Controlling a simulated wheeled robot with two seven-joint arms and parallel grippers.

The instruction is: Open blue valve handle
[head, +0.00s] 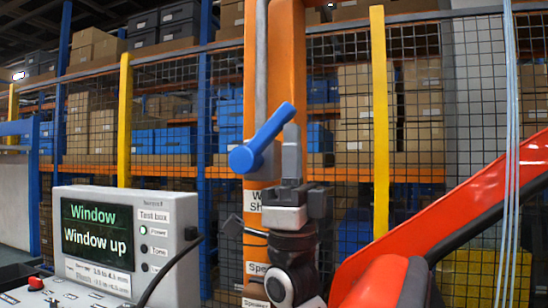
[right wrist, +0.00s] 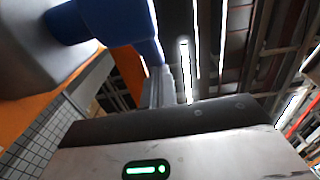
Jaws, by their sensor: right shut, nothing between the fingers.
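The blue valve handle (head: 262,140) is on the orange post in the middle of the head view. Its round hub is at the lower left and its lever slants up to the right. My right gripper (head: 291,150) points upward, with its shut, empty fingers just right of the lever and below its tip. I cannot tell whether they touch. In the right wrist view the blue handle (right wrist: 115,22) is at the upper left, and the gripper's grey fingers (right wrist: 160,88) are close to its lower end. My left gripper is not in view.
A grey test box (head: 180,232) with a screen reading "Window up" stands at the lower left. A mesh fence with yellow posts (head: 380,120) and loaded shelves stand behind.

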